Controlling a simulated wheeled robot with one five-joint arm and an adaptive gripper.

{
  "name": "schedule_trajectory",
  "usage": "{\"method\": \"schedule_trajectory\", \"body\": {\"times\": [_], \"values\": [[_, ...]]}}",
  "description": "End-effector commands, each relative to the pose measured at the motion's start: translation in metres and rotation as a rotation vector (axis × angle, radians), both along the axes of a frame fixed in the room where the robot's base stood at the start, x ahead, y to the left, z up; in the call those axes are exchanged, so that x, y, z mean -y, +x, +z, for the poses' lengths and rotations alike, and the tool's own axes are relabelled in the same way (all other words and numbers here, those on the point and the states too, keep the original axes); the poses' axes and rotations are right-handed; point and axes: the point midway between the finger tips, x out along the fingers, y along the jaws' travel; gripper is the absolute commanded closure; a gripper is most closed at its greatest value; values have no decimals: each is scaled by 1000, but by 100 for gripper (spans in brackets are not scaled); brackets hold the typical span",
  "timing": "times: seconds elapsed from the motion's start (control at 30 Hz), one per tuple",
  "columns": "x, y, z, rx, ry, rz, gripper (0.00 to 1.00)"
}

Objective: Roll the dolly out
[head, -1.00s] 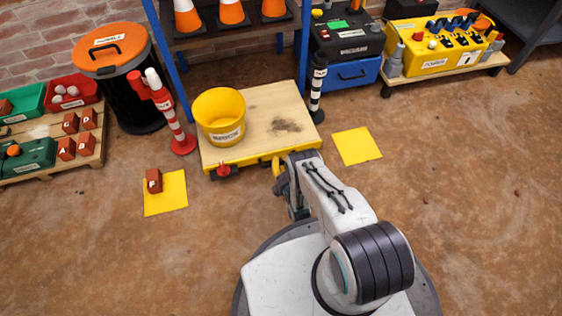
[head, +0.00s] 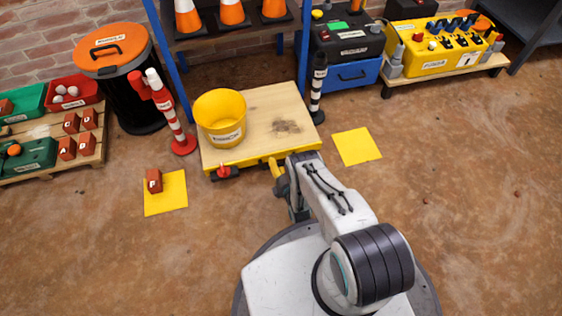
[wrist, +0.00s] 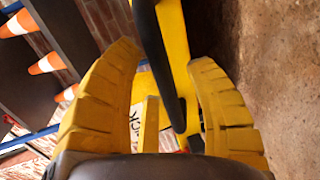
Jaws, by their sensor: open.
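The dolly (head: 268,103) is a low wooden platform with a yellow front edge, standing in front of the blue-posted shelf. A yellow bucket (head: 221,132) stands on its left part. A small red part (head: 224,170) shows low at its front left. My gripper (head: 276,170) is at the dolly's front edge, right of the middle, partly hidden by my arm. In the wrist view my gripper (wrist: 168,68) is open, with yellow ribbed fingers. A yellow bar with a black strip (wrist: 178,60) runs between the fingers; I cannot tell if they touch it.
A red-and-white post (head: 172,120) stands close left of the dolly, and a black-and-white post (head: 317,95) close right. Yellow floor mats lie at left (head: 168,200) and right (head: 357,146); a red brick (head: 154,181) sits on the left one.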

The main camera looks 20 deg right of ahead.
Motion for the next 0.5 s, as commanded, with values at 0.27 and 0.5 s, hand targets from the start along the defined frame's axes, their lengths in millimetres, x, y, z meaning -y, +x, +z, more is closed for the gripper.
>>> {"method": "schedule_trajectory", "body": {"times": [0.27,0.5], "values": [[0,1,14,0,0,0,50],[0,2,45,7,0,0,50]]}}
